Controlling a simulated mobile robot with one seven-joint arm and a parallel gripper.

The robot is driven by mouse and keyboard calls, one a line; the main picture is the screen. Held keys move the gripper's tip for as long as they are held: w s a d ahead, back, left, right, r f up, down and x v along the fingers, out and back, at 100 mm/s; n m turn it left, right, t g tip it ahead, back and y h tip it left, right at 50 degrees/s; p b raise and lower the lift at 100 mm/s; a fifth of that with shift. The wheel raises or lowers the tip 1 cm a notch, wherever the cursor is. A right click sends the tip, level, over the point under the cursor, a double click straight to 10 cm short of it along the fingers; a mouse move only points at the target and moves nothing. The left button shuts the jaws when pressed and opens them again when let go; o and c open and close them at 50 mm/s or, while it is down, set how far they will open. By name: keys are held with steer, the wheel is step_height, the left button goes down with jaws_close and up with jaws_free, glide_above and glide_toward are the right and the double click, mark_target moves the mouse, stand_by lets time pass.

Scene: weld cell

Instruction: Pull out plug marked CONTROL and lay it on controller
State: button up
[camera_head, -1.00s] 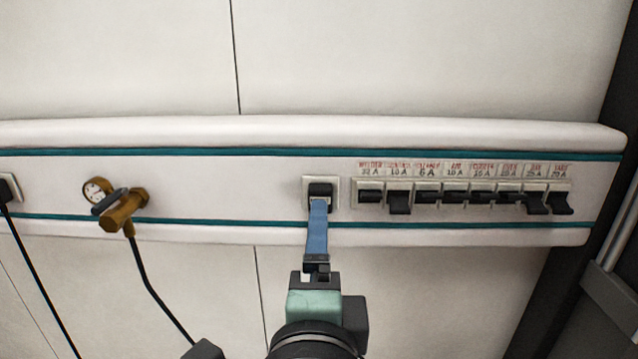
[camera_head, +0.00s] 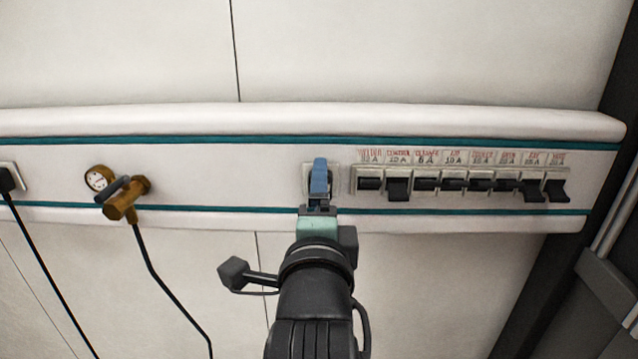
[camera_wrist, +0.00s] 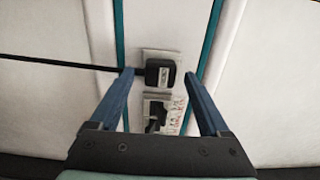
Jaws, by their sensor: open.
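In the wrist view, a black plug (camera_wrist: 160,72) sits in a pale wall socket plate (camera_wrist: 147,54), with a black cable running left. A small pale label shows on its face, but I cannot read it. My gripper (camera_wrist: 157,75) is open, with its blue fingertips on either side of the plug; I cannot tell whether they touch it. In the head view my gripper (camera_head: 319,164) covers the plug, and only parts of the socket plate (camera_head: 307,182) show. I see no controller that I can identify.
A row of breakers (camera_head: 452,184) with red labels is right of the socket. A brass valve with gauge (camera_head: 120,198) and dark hose juts out at left. Another black plug (camera_head: 6,180) with cable is at the left edge. A dark post (camera_head: 560,260) stands at right.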

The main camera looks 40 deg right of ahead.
steer(key=shift+w+d, duration=0.3)
steer(key=shift+w, duration=0.05)
steer(key=shift+b, duration=0.45)
stand_by(0.9)
jaws_close()
stand_by(0.4)
steer(key=shift+s+a+f, duration=0.1)
steer(key=shift+s+a, duration=0.05)
steer(key=shift+b+v, duration=0.85)
steer(key=shift+v, duration=1.95)
